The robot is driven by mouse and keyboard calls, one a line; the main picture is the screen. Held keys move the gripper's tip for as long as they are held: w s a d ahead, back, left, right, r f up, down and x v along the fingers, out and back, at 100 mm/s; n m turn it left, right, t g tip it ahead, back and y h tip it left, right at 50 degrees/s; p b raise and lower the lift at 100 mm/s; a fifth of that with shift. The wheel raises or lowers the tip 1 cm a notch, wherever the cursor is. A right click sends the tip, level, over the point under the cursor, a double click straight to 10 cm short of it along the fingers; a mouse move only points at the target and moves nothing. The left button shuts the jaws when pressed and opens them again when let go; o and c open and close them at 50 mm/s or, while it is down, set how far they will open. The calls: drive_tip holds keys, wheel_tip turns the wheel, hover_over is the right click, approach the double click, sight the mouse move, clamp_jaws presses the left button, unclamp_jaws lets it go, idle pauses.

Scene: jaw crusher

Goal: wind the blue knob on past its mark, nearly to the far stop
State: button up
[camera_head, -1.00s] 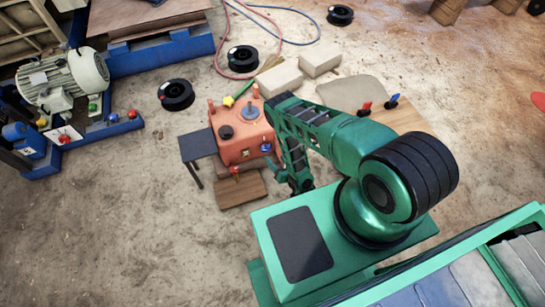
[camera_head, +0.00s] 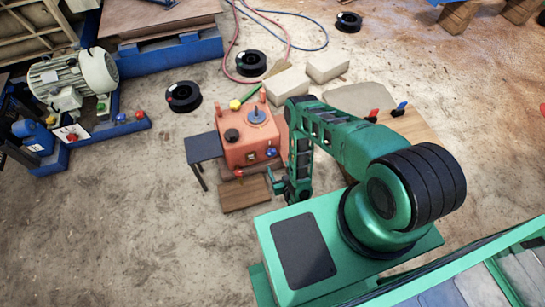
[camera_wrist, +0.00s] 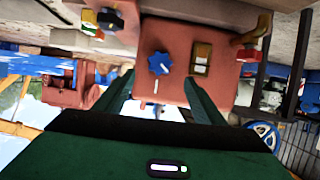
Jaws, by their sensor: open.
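The blue knob (camera_head: 271,152) sits on the front of the orange-red box (camera_head: 239,157). In the wrist view the blue star-shaped knob (camera_wrist: 160,63) is near the middle of the box face, with a short pale line just below it. My gripper (camera_head: 272,179) is just in front of the box, near the knob. In the wrist view my two green fingers are spread apart and empty (camera_wrist: 160,90); the knob appears beyond and between their tips, apart from both.
A dark side table (camera_head: 204,147) stands left of the box. A wooden board (camera_head: 245,193) lies in front.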

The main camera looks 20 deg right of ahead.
sight(273, 153)
drive_tip(key=shift+n+h, duration=0.5)
drive_tip(key=shift+n, duration=0.3)
drive_tip(key=x, duration=0.7)
drive_tip(key=a+x, duration=0.1)
drive_tip(key=x, duration=0.3)
drive_tip(key=shift+w+r, duration=0.2)
drive_tip(key=c, duration=1.1)
drive_tip(key=shift+o, duration=0.2)
drive_tip(key=m+y, duration=0.2)
drive_tip(key=shift+d+m, duration=0.25)
drive_tip(key=shift+m, duration=0.15)
drive_tip(key=shift+d+m+y, duration=0.25)
drive_tip(key=shift+m+y, duration=0.55)
drive_tip(key=shift+m, duration=0.3)
